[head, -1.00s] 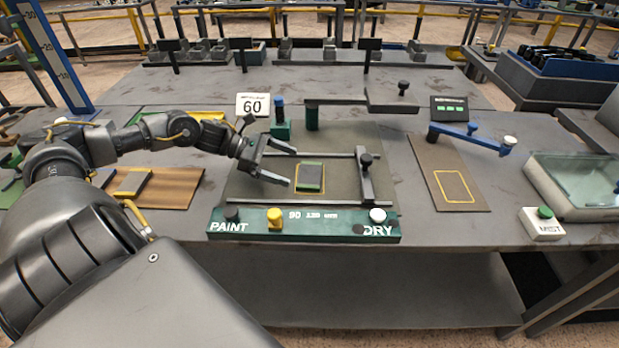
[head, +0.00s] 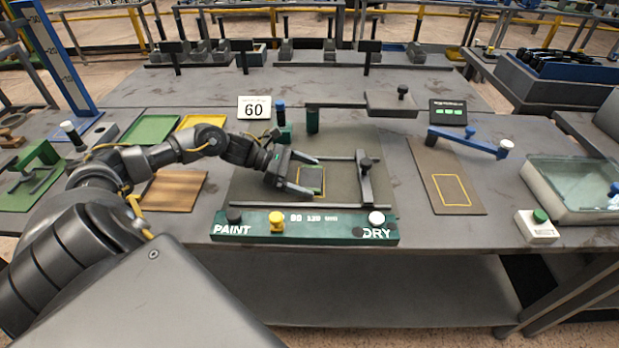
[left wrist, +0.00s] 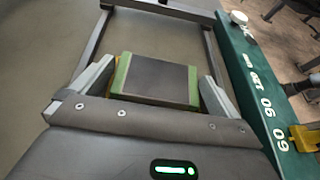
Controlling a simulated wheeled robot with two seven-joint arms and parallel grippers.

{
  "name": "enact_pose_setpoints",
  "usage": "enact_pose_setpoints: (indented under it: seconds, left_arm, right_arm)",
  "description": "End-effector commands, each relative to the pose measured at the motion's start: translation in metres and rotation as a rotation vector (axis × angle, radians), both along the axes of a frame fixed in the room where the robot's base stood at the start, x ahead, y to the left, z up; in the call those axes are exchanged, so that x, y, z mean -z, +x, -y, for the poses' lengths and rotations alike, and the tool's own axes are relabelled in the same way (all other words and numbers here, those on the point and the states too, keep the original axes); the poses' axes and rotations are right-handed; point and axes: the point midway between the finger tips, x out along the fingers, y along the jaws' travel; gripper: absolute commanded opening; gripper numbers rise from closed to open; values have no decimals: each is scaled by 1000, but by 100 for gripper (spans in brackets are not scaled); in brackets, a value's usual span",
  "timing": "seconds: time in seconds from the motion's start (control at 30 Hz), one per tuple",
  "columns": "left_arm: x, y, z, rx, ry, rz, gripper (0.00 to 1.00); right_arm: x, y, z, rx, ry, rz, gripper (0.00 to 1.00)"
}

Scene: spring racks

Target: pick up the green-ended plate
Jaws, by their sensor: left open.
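The green-ended plate (head: 311,181) lies flat inside the yellow outline on the grey mat (head: 262,190). In the left wrist view the plate (left wrist: 155,80) shows a dark grey top with a green strip at its left and right ends. My left gripper (head: 315,178) is open, low over the mat, its fingers on either side of the plate. My right gripper is not in view.
A green bar (head: 346,230) marked PAINT and DRY runs along the mat's front edge. A rail frame with a dark upright slide (head: 366,188) stands right of the plate. A second outlined mat (head: 447,175) is clear.

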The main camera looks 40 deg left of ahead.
Motion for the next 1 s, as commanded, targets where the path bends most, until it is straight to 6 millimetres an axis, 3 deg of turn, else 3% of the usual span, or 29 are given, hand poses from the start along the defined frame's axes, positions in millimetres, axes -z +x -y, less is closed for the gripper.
enact_pose_setpoints:
  seconds: [0.03, 0.47, 0.77, 1.0]
  left_arm:
    - [0, 0, 0, 0, 0, 0, 99]
    - [0, -1, -1, -2, -1, -1, 44]
    - [-4, 0, -1, -1, -1, 4, 44]
    - [-25, 0, -1, 0, 1, 7, 44]
  right_arm:
    - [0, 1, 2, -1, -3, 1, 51]
    - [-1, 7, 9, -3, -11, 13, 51]
    - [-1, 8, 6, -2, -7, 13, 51]
    - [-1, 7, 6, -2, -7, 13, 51]
